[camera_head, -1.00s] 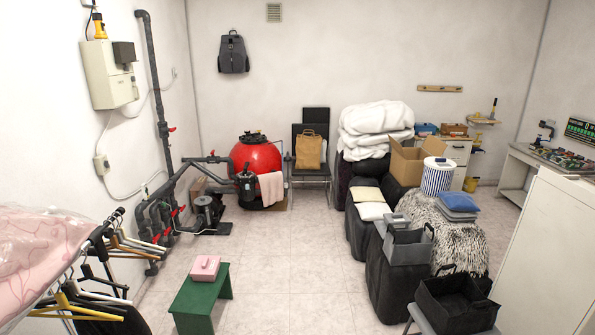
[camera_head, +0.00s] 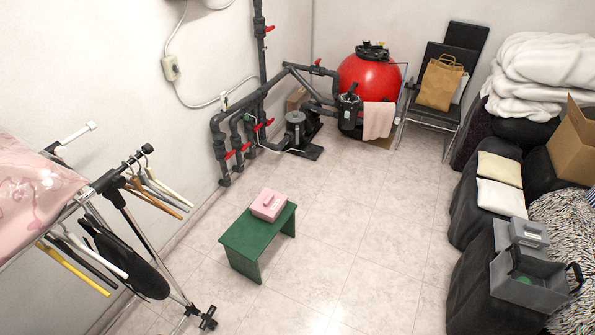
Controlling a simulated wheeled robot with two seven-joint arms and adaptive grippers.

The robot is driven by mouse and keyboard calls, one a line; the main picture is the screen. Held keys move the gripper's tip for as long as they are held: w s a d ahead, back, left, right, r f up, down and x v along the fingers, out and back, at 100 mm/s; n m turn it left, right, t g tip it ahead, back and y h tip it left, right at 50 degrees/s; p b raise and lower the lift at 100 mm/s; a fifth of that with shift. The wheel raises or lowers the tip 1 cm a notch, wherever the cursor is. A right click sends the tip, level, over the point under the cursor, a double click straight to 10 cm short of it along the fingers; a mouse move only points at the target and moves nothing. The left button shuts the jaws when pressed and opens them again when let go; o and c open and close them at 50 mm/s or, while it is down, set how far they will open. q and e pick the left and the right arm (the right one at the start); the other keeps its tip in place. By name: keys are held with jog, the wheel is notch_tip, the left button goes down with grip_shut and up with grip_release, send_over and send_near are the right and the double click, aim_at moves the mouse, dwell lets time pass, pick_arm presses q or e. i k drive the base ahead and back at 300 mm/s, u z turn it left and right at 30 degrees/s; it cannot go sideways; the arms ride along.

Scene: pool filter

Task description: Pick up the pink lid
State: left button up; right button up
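The pink lid (camera_head: 268,204) appears as a small pink box-like piece with a raised handle on top. I cannot tell whether anything lies under the lid. Neither of my grippers shows in the head view.
A clothes rack (camera_head: 133,215) with hangers and a pink cloth stands at the left. Pipes and a pump (camera_head: 297,128) line the left wall, with a red filter tank (camera_head: 369,82) behind. Covered furniture with a grey bin (camera_head: 530,281) is at right. The floor (camera_head: 345,240) around the stool is clear.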

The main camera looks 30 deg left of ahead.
aim_at(269, 203)
jog(key=i, duration=1.9)
jog(key=u, duration=2.95)
